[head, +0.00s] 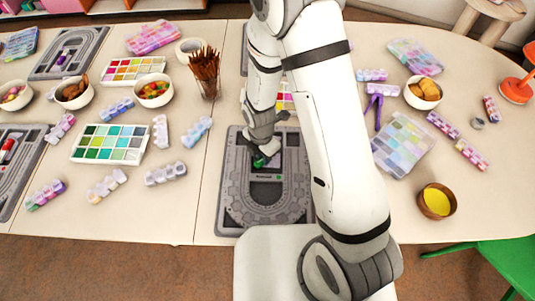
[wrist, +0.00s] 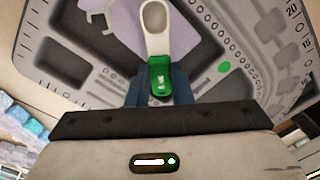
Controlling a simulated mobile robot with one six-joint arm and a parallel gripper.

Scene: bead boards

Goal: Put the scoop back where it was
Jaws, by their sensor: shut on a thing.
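The scoop has a green handle (wrist: 160,76) and a pale, oval, open head (wrist: 154,18). My gripper (wrist: 160,98) is shut on the green handle, with a dark blue finger on either side. The scoop's head points away from my gripper, over the grey bead board (wrist: 75,50). In the head view, my gripper (head: 262,152) is over the middle of the grey bead board (head: 232,205), with a bit of green showing at its tips. My arm hides part of the board's right side. I cannot tell whether the scoop touches the board.
A jar of brown sticks (head: 206,82) stands behind and left of the board. A white tray of green shades (head: 110,143) and several small bead boxes lie to the left. Purple pliers (head: 377,110), a pastel bead box (head: 402,146) and a yellow-filled bowl (head: 436,201) are at right.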

